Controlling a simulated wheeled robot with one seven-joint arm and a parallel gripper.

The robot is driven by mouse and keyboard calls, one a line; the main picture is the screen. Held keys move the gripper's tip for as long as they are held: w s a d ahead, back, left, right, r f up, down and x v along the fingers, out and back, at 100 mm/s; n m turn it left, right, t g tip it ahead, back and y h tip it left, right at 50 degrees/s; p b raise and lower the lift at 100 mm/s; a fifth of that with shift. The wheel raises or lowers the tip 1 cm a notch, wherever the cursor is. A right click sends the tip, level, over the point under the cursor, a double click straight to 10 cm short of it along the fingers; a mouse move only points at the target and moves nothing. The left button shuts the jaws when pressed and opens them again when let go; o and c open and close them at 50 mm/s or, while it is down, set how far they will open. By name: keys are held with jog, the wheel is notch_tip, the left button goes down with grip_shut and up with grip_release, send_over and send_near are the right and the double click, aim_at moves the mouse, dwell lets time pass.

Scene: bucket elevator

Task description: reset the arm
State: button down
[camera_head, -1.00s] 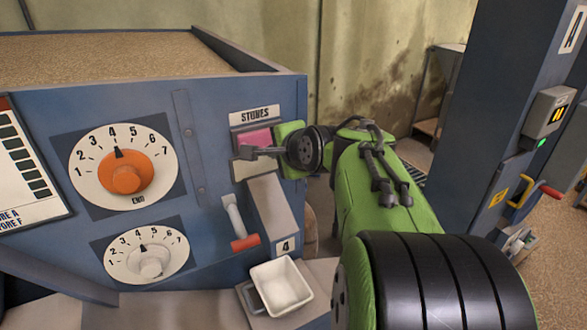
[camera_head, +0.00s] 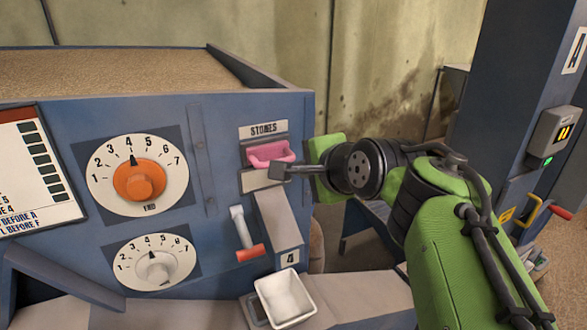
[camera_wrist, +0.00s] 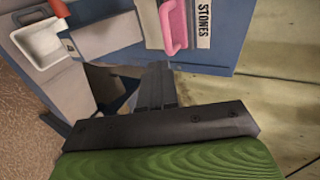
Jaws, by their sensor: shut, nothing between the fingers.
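My gripper (camera_head: 280,170) is shut and empty at the end of my green arm. In the head view it is just below and in front of the pink handle (camera_head: 270,153) under the STONES label (camera_head: 264,130). In the wrist view the gripper's fingers (camera_wrist: 157,86) point toward the blue machine, and the pink handle (camera_wrist: 174,28) is ahead of them, apart. I cannot tell the exact gap between gripper and panel.
The blue machine (camera_head: 220,215) carries an orange dial (camera_head: 139,180), a white dial (camera_head: 154,267) and a red-tipped lever (camera_head: 249,252). A white tray (camera_head: 285,297) sits below the chute marked 4. A blue column (camera_head: 508,110) stands at the right.

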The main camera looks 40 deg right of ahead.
jog(key=s+a+f+n+g+y+b, duration=0.1)
jog(key=s+a+f+n+g, duration=0.2)
jog(key=s+a+f+n, duration=0.3)
jog(key=s+a+f+n+g+y+b, duration=0.2)
jog(key=s+a+f+n, duration=0.4)
jog(key=a+f+n, duration=0.7)
jog(key=shift+s+a+f+n+g+y, duration=0.25)
jog(key=shift+a+n+g, duration=0.35)
jog(key=shift+n, duration=0.6)
jog(key=shift+w+r, duration=0.1)
